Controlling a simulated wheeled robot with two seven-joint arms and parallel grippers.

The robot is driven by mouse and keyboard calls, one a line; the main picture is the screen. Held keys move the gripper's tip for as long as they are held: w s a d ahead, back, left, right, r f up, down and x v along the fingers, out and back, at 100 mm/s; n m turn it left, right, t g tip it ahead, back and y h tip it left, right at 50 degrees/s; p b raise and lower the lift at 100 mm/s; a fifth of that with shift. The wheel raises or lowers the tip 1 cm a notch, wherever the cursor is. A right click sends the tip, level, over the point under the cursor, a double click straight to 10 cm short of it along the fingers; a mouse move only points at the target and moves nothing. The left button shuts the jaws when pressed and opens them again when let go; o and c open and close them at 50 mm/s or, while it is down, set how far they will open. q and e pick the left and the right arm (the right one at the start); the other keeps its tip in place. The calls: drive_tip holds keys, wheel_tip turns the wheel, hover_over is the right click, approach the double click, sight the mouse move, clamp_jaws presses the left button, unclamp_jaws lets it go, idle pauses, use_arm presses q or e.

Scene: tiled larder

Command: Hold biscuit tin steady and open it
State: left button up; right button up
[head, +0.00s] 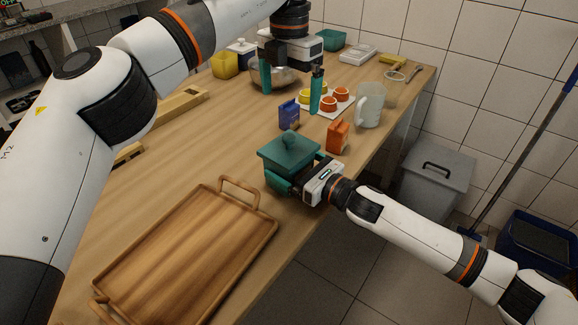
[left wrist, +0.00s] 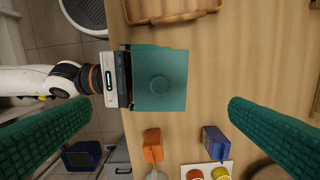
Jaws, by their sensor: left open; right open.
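The biscuit tin (head: 290,149) is teal and square, with a round knob on its lid. It stands near the table's front edge, lid on. The left wrist view shows the lid (left wrist: 172,60) from above, with the knob (left wrist: 159,84) in its middle. My right gripper (head: 295,176) is open at the tin's front side, its near finger beside the tin's body. The lid hides the fingertips in the left wrist view, so contact cannot be told. My left gripper (head: 291,88) is open and empty, higher up and farther back, its fingers spread wide in its wrist view (left wrist: 158,140).
A wooden tray (head: 185,250) lies nearer than the tin. A blue box (head: 289,115) and an orange box (head: 338,135) stand behind it, with a glass jug (head: 370,106) and a white plate (head: 326,108) of cups beyond.

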drive_tip(key=shift+w+a, duration=0.35)
drive_tip(key=shift+a, duration=0.1)
